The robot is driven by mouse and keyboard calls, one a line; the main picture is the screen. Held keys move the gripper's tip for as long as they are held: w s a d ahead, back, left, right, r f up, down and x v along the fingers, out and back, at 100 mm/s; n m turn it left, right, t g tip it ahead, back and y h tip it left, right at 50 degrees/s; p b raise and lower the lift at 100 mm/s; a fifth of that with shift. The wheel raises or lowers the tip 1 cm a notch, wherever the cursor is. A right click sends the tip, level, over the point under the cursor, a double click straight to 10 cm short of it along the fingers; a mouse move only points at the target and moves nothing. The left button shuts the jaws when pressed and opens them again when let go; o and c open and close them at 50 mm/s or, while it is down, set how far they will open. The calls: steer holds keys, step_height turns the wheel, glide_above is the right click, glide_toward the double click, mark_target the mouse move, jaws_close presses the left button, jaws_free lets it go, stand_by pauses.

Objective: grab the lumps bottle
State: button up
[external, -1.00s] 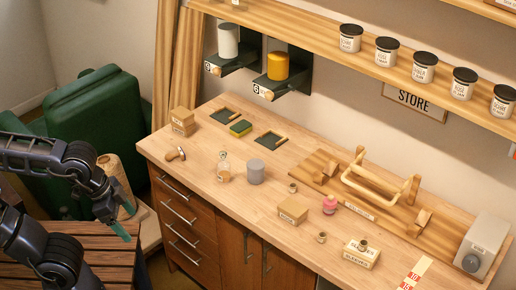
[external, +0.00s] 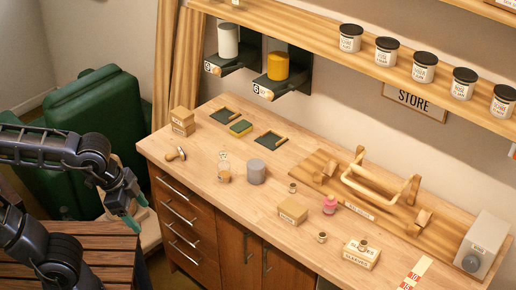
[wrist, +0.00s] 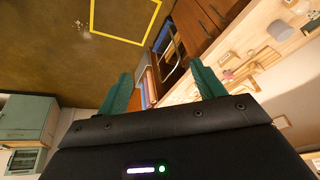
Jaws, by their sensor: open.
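A small clear bottle (external: 224,170) with a pale top and amber-tan contents stands upright on the workbench, left of a grey cylinder. Its label is too small to read, so I cannot be sure it is the lumps bottle. A small pink bottle (external: 330,205) stands further right. My gripper (external: 138,211) is off the left end of the bench, well apart from both bottles, with its teal fingers pointing down and right. In the wrist view my gripper (wrist: 161,70) is open with nothing between its fingers. The bench shows tilted at the right there.
The grey cylinder (external: 256,171) stands close to the clear bottle. A hammer-like tool (external: 176,154) and a cardboard box (external: 182,121) lie to the left. Small boxes (external: 292,211) sit right of centre. The bench's wooden drawers (external: 182,215) face my arm. The front left bench top is clear.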

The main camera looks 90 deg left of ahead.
steer(key=w+a+r+m+g, duration=0.1)
steer(key=w+a+m, duration=0.3)
steer(key=w+a, duration=0.5)
steer(key=m+g, duration=0.3)
steer(key=m, duration=1)
glide_toward(224, 160)
steer(key=shift+s+a+f, duration=0.25)
steer(key=shift+a+f, duration=0.2)
steer(key=shift+a, duration=0.2)
steer(key=shift+a+f, duration=0.1)
steer(key=shift+f, duration=0.05)
step_height(224, 160, down, 5)
steer(key=shift+w+f, duration=0.1)
steer(key=shift+f, duration=1.3)
steer(key=shift+w+f, duration=0.15)
steer(key=shift+f, duration=1.25)
steer(key=c, duration=1.1)
